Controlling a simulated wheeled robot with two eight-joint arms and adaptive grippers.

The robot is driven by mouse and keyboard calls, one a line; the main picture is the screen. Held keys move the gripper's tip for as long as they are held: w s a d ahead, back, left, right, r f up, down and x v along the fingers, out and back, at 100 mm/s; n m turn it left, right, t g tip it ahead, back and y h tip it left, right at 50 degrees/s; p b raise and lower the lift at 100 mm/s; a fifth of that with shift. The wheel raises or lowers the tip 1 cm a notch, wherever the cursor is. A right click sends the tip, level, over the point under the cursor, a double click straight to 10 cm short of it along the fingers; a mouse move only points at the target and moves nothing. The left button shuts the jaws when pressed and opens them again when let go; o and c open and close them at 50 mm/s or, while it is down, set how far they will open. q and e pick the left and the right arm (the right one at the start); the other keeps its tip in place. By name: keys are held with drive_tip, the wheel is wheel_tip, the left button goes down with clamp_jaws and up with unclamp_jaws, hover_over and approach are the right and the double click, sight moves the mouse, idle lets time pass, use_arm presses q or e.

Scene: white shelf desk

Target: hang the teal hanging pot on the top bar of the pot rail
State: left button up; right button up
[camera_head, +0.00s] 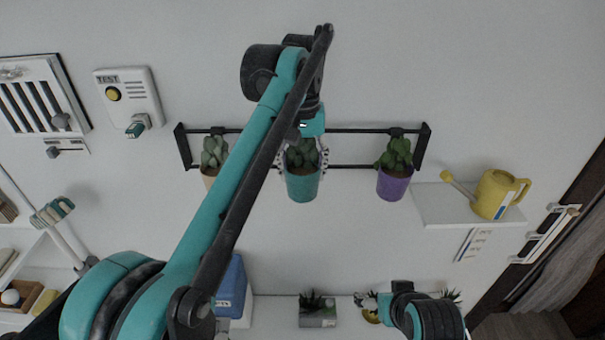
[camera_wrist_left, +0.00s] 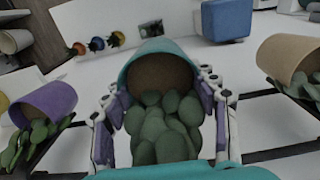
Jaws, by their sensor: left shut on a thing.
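The teal hanging pot (camera_head: 303,187) with a green succulent is upright in front of the pot rail (camera_head: 350,131), between the other two pots. My left gripper (camera_head: 303,158) is shut on it, a finger on each side. In the left wrist view, the gripper (camera_wrist_left: 160,100) flanks the teal pot (camera_wrist_left: 134,65) and its leaves. The rail has a top bar and a lower bar on a black frame. My arm covers part of the rail, and I cannot tell whether the pot's hook touches the top bar. My right gripper (camera_head: 368,302) is low, its jaws unclear.
A beige pot (camera_head: 209,180) hangs left and a purple pot (camera_head: 393,186) right of the teal one. A yellow watering can (camera_head: 493,194) stands on a small white shelf (camera_head: 430,212). A blue box (camera_head: 233,285) and a grey planter (camera_head: 318,317) are below.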

sight(302, 161)
use_arm(q)
drive_tip(key=shift+w+p, duration=0.6)
drive_tip(key=shift+w, duration=1.2)
drive_tip(key=shift+f+b, duration=0.9)
drive_tip(key=shift+f, duration=0.4)
drive_tip(key=o, duration=1.8)
drive_tip(key=shift+c, duration=0.2)
